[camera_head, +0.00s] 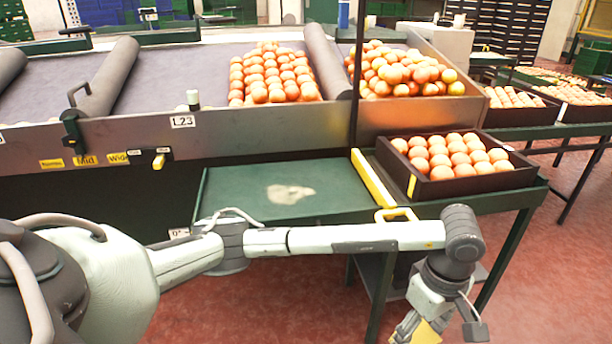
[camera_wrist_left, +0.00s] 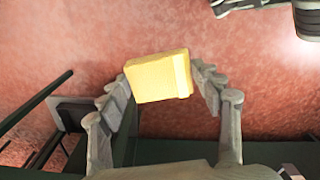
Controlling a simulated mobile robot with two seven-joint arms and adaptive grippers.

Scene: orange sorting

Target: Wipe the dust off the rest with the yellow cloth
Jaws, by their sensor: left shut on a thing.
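The rest is a green flat surface (camera_head: 235,204) below the sorting conveyor in the head view. A pale, irregular dust patch (camera_head: 290,194) lies near its middle. My left gripper (camera_head: 418,328) hangs at the bottom of the head view, in front of the green stand and over the red floor. It is shut on the yellow cloth (camera_wrist_left: 160,77), a folded block between both fingers in the left wrist view. In the head view only part of the cloth (camera_head: 427,333) shows at the bottom edge. The cloth is apart from the dust patch. My right gripper is not in view.
A dark crate of oranges (camera_head: 411,186) stands right of the rest, beyond a yellow bar (camera_head: 372,181). Orange piles (camera_head: 272,75) lie on the conveyor behind. My left arm crosses in front of the rest. The rest's top is otherwise clear.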

